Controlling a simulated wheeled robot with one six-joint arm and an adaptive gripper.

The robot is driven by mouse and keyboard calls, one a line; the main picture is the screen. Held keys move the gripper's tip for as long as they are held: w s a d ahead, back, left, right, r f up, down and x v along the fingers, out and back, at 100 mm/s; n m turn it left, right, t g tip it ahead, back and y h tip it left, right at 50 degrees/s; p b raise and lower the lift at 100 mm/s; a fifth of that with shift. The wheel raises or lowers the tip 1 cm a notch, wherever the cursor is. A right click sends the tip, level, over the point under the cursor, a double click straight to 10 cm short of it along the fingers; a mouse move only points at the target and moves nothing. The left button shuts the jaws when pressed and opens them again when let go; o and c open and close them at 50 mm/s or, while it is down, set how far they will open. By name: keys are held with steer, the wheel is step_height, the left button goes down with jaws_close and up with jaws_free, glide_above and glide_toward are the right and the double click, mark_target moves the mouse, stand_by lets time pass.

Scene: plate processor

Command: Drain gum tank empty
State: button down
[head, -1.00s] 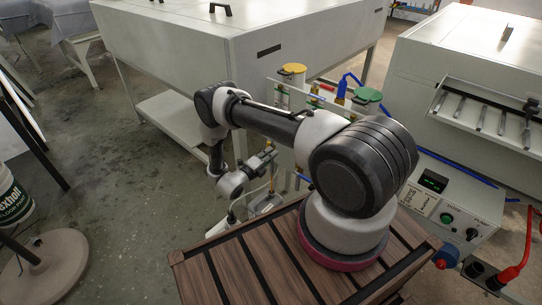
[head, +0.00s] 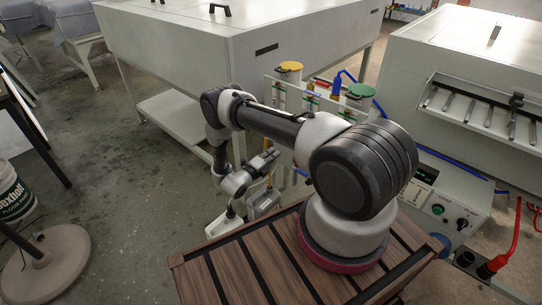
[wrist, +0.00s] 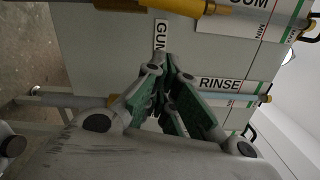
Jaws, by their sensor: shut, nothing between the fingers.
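In the wrist view my gripper (wrist: 165,68) is shut and empty, its green-padded fingers meeting in front of a pale panel. A label reading GUM (wrist: 160,38) is just behind the fingertips, and a RINSE label (wrist: 222,85) is to their right. A brass fitting with a pale tube (wrist: 245,98) runs across behind the fingers. Whether the fingers touch anything is unclear. In the head view my gripper (head: 268,156) faces the tank stand, partly behind my arm. A yellow-capped tank (head: 290,75) and a green-capped tank (head: 359,99) stand there. No gum label is readable in that view.
A large white machine (head: 200,60) stands behind, and another with a control panel (head: 445,210) is at right. A blue-topped bottle (head: 337,86) stands between the tanks. Open floor (head: 100,150) lies at left.

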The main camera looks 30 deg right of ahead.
steer(key=v, duration=1)
steer(key=shift+s, duration=0.2)
stand_by(5.0)
